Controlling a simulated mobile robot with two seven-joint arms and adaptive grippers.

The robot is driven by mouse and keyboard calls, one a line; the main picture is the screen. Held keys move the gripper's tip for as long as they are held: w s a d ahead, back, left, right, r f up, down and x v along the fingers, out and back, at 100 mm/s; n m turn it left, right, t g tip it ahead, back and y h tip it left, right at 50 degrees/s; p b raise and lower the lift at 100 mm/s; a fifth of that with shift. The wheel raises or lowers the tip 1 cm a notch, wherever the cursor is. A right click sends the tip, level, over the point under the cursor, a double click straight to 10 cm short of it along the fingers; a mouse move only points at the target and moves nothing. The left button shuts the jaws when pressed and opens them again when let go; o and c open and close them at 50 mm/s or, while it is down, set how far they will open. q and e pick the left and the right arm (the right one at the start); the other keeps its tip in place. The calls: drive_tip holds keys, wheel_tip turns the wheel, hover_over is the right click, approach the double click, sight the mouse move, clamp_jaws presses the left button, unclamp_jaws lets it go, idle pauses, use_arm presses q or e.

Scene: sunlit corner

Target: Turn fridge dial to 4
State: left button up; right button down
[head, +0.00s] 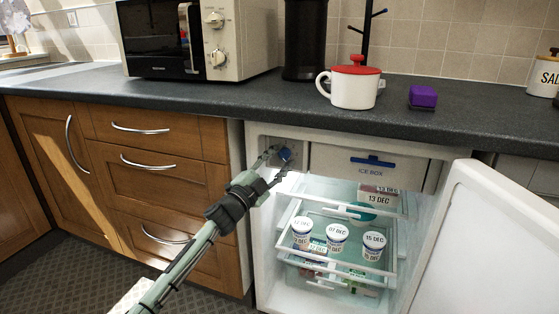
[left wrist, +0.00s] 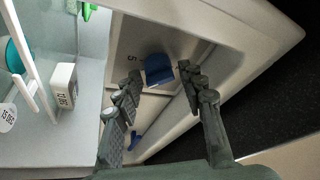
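The blue fridge dial (head: 285,155) is on the upper left inner wall of the open fridge (head: 262,235). In the left wrist view the dial (left wrist: 158,69) shows close up, with a digit that looks like 5 printed beside it. Other digits are hidden or too small to read. My left gripper (head: 273,166) reaches into the fridge's upper left corner. In the left wrist view its two fingers (left wrist: 160,84) are spread, with the dial just beyond and between the tips. I cannot tell whether either finger touches it. My right gripper is not in view.
The ice box flap with its blue handle (head: 372,161) is right of the dial. Glass shelves (head: 400,212) with several labelled tubs are below. The fridge door (head: 485,240) stands open at right. The counter (head: 240,97) overhangs above, holding a red-lidded white mug (head: 353,90).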

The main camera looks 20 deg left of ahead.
use_arm(q)
drive_tip(key=shift+o, duration=0.3)
drive_tip(key=shift+s+a+f, duration=0.1)
drive_tip(key=shift+a+f, duration=0.05)
drive_tip(key=shift+s+a+f, duration=0.1)
drive_tip(key=shift+s+f, duration=0.05)
drive_tip(key=shift+s, duration=0.1)
drive_tip(key=v, duration=1.1)
drive_tip(key=shift+s, duration=0.15)
